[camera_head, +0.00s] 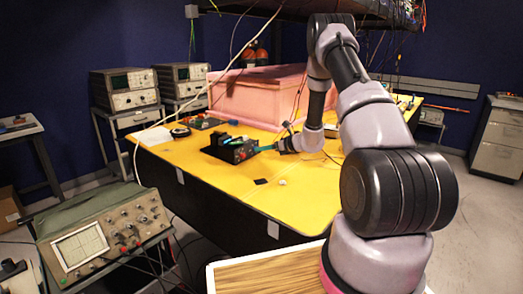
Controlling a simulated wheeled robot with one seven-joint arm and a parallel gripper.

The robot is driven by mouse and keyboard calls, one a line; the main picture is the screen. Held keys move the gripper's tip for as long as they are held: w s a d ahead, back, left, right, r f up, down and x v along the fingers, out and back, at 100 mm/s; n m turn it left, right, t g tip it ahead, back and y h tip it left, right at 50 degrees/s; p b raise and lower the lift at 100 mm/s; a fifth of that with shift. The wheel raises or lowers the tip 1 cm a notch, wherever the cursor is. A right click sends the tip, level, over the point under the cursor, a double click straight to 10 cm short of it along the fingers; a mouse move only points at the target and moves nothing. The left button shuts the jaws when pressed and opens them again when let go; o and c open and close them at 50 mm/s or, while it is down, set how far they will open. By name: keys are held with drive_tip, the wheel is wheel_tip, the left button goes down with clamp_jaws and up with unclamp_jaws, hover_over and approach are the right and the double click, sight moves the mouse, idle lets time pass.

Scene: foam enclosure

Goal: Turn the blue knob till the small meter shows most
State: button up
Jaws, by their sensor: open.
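A small black instrument box (230,150) sits on the yellow table top, with small teal and red details on it. The blue knob and the small meter are too small to make out, so I cannot read the meter. My gripper (264,149) is at the right side of the box, reaching in low from the right. It is open, with teal at its fingertips. I cannot tell whether the fingers touch the box or stand around a knob.
A pink foam enclosure (257,98) stands behind the box on the yellow table (213,181). A white cable arcs over the table's left side. An oscilloscope (103,234) stands at front left. The table's front is mostly clear, with a small black piece (261,181).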

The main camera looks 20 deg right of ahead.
drive_tip(key=shift+x, duration=1)
drive_tip(key=shift+c, duration=0.3)
clamp_jaws()
drive_tip(key=shift+n, duration=0.3)
drive_tip(key=shift+o, duration=0.3)
unclamp_jaws()
